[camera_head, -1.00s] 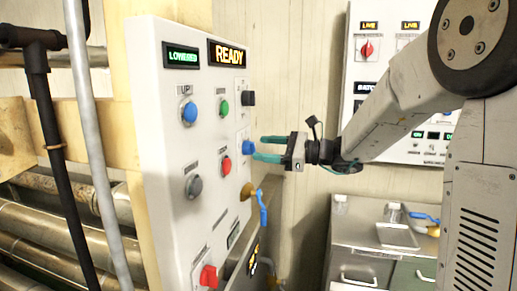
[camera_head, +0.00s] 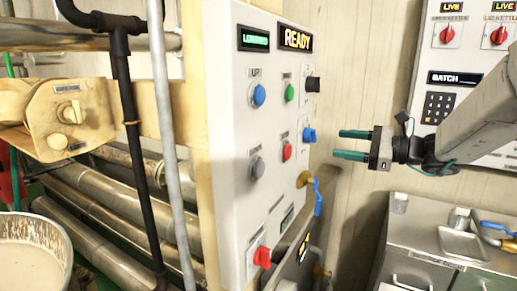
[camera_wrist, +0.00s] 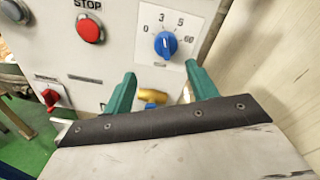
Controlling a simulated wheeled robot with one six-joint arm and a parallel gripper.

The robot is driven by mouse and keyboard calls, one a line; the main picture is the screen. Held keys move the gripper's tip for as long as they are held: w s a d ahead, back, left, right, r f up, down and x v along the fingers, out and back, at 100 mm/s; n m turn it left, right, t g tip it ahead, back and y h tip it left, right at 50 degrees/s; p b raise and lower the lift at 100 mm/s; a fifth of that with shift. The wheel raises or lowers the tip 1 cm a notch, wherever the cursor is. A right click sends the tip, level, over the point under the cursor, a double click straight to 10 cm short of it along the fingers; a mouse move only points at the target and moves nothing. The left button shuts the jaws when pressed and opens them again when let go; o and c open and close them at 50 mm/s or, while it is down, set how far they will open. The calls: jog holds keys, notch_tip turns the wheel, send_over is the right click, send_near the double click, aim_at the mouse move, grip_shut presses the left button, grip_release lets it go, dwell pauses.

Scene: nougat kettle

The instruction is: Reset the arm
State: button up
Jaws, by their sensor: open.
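My gripper (camera_head: 352,145) has two teal fingers and is open and empty in the head view. It is level with the control panel (camera_head: 228,150), to the right of a blue knob (camera_head: 309,135). A gap shows between the fingertips and the knob. In the wrist view my gripper (camera_wrist: 160,90) shows its fingers spread apart, with the blue knob (camera_wrist: 166,44) beyond and between them. The knob's dial is marked 0, 3, 5 and 60. A red STOP button (camera_wrist: 90,28) is to its left.
The panel displays "READY" (camera_head: 296,39). A brass valve with a blue lever (camera_head: 317,198) sits below the knob. A second panel (camera_head: 456,75) hangs on the back wall above a metal cabinet (camera_head: 420,265). Pipes (camera_head: 110,235) and a kettle (camera_head: 35,245) are at left.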

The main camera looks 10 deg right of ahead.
jog(key=s+a+f+n+g+h, duration=0.3)
jog(key=s+f+n+g, duration=0.2)
jog(key=s, duration=0.4)
jog(key=s+a+f+n+g+h, duration=0.35)
jog(key=s+f+n, duration=0.25)
jog(key=s, duration=0.4)
jog(key=s+d+n+h, duration=0.3)
jog(key=s+n+h, duration=0.5)
jog(key=s, duration=0.6)
jog(key=shift+d+r+n, duration=0.15)
jog(key=shift+r+n, duration=0.05)
jog(key=shift+n, duration=0.2)
